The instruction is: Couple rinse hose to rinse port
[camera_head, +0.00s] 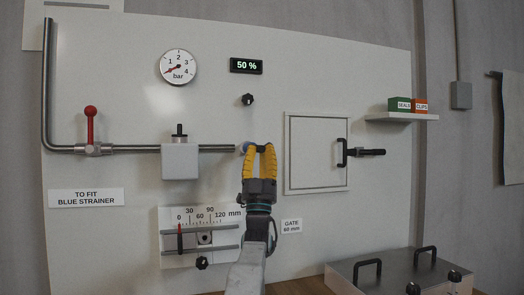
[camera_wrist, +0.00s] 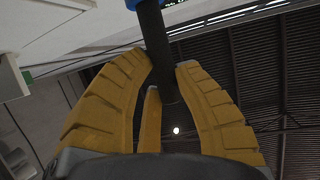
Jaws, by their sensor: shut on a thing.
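My gripper (camera_head: 260,150) has its yellow fingers closed around a dark cylindrical piece, which looks like the rinse hose end; in the wrist view this black piece (camera_wrist: 156,42) passes between the fingers and has a blue part at its upper end. In the head view a bluish round part (camera_head: 243,147) sits just left of the fingers, at the right end of the horizontal steel pipe (camera_head: 215,149). That pipe end may be the rinse port; it is unlabelled. Whether the held piece is seated on it or only near it, I cannot tell.
A red-handled valve (camera_head: 91,125) and a white box (camera_head: 180,161) sit along the pipe. A square hatch (camera_head: 317,155) with a black handle is right of my gripper. A black knob (camera_head: 247,99) is above, a slide scale (camera_head: 200,235) below left. A metal box (camera_head: 400,275) stands lower right.

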